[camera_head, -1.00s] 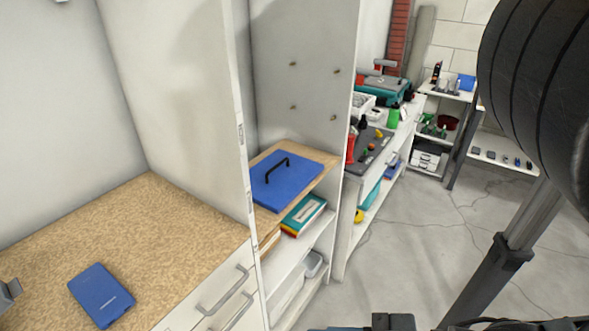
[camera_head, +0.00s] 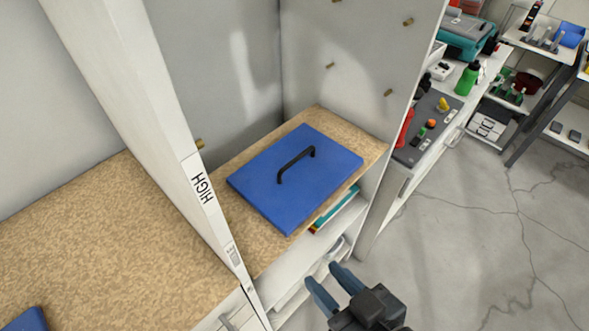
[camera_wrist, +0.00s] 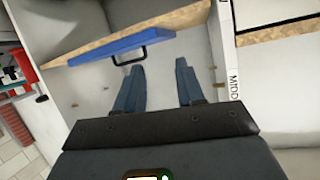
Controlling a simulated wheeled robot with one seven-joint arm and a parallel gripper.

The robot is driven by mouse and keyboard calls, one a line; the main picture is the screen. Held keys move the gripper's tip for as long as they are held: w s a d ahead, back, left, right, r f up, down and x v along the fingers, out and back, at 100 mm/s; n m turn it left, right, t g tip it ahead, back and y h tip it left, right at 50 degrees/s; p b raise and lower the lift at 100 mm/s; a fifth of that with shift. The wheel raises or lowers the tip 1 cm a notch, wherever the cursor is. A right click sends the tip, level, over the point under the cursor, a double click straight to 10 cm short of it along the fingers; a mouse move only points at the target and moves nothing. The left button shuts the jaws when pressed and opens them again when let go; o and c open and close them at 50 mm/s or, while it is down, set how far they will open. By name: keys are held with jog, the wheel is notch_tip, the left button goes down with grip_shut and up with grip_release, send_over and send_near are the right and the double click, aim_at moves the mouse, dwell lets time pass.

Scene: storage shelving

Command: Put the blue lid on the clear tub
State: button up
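The blue lid (camera_head: 255,193), a flat square panel with a black bar handle (camera_head: 296,163), lies flat on a wood-topped shelf. It also shows edge-on in the wrist view (camera_wrist: 105,47), with its handle hanging toward the fingers in the picture. My gripper (camera_head: 326,277) is open and empty, in front of the shelving, right of and below the lid in the head view. Its two blue-grey fingers show apart in the wrist view (camera_wrist: 160,70). A pale container, perhaps the clear tub, is only partly visible on the lower shelf; I cannot tell for sure.
A white upright marked HIGH (camera_head: 202,180) divides the lid's bay from a wood worktop (camera_head: 110,230) on the left. A teal box (camera_head: 340,203) sits below the lid's shelf. A side panel with pegs stands right of the lid. Open concrete floor (camera_head: 450,260) lies to the right.

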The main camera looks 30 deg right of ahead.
jog(key=w+a+n+y, duration=0.1)
jog(key=w, duration=0.4)
jog(key=w+a+n+y, duration=0.1)
jog(key=w+a+n, duration=0.1)
jog(key=w, duration=0.4)
jog(key=w+a+n+g+y, duration=0.1)
jog(key=w, duration=0.5)
jog(key=shift+w+a+r+y+b, duration=0.2)
jog(key=shift+a+r+y+b, duration=0.05)
jog(key=shift+y+b, duration=0.05)
jog(key=w+r+n+g+y, duration=0.2)
jog(key=w+r+n+g, duration=0.2)
jog(key=w+n, duration=0.5)
jog(key=n+g+h, duration=0.7)
jog(key=n+g, duration=0.2)
send_over(297, 157)
jog(key=shift+w+a+r, duration=0.15)
jog(key=shift+r, duration=0.3)
jog(key=shift+f+b, duration=0.3)
jog(key=shift+f, duration=0.1)
jog(key=f+b, duration=0.1)
jog(key=f, duration=0.2)
jog(key=f+b, duration=0.1)
jog(key=f, duration=0.2)
jog(key=shift+s+d+f, duration=0.2)
jog(key=shift+f, duration=0.15)
